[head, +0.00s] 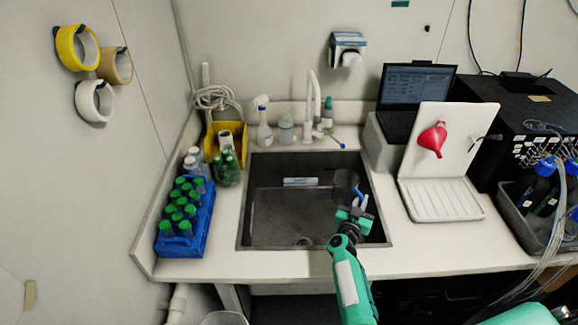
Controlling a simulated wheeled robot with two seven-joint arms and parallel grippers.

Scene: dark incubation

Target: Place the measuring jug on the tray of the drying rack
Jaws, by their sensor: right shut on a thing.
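The measuring jug (345,181) looks like a dark, see-through vessel over the right part of the sink. My right gripper (354,210) is just below it in the picture and is shut on it; the exact grip is hard to make out at this size. The drying rack (458,150) stands right of the sink, with a white upright back panel and a flat ribbed tray (440,202) in front. The tray is empty. My left gripper is not in view.
A red funnel (432,139) hangs on the rack's panel. A laptop (412,90) stands behind the rack, and a grey bin with bottles (530,222) sits to its right. The sink (275,215) has a tap (312,95) behind. A blue bottle rack (192,243) is at left.

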